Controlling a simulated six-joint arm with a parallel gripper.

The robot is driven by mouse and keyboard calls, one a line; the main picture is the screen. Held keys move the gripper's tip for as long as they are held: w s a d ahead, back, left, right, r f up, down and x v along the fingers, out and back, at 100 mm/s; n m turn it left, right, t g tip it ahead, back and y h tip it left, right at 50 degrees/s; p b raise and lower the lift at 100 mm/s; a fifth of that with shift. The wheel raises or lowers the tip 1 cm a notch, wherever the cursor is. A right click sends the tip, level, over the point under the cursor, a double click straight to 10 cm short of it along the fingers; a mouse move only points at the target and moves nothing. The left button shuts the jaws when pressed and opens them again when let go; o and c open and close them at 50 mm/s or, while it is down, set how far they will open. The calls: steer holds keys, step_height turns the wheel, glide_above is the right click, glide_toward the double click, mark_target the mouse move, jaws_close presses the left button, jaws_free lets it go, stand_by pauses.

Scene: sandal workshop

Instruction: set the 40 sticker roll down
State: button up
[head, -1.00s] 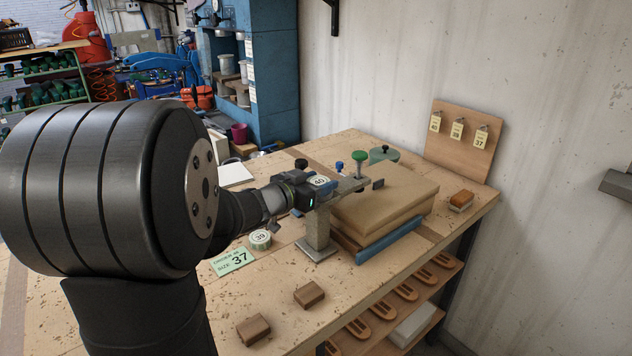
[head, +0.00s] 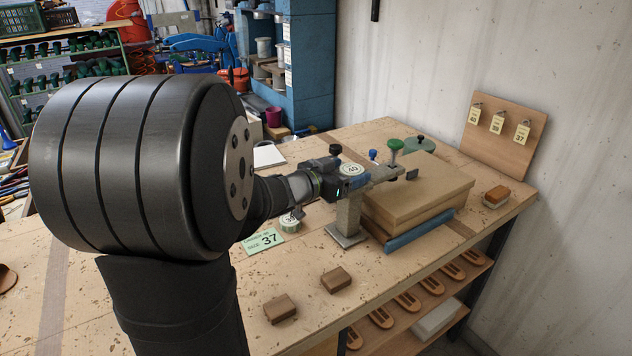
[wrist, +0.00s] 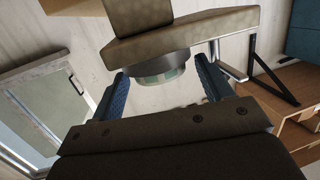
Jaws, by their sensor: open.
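The 40 sticker roll (head: 352,169) has a white top marked 40 and sits at the near end of the grey metal arm of a stand (head: 347,220). In the wrist view the roll (wrist: 160,72) shows a green and pale side against the grey plate. My gripper (wrist: 165,85) is open, with one blue finger on each side of the roll and a gap visible at least on the right. In the head view my gripper (head: 338,180) reaches the roll from the left and partly hides it.
The 39 roll (head: 289,222) and green size 37 card (head: 263,240) lie below my wrist. Brown blocks (head: 336,280) lie in front. Brown stacked slabs (head: 415,200) stand right of the stand. A tag board (head: 505,135) leans on the wall.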

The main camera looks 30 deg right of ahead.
steer(key=shift+o, duration=0.5)
steer(key=v, duration=1.5)
steer(key=shift+s+a, duration=0.2)
steer(key=shift+s, duration=0.05)
steer(key=shift+w+d+f, duration=0.15)
steer(key=shift+x, duration=8.7)
steer(key=shift+w, duration=0.15)
steer(key=c, duration=1.2)
steer(key=shift+o, duration=0.2)
steer(key=shift+r, duration=0.25)
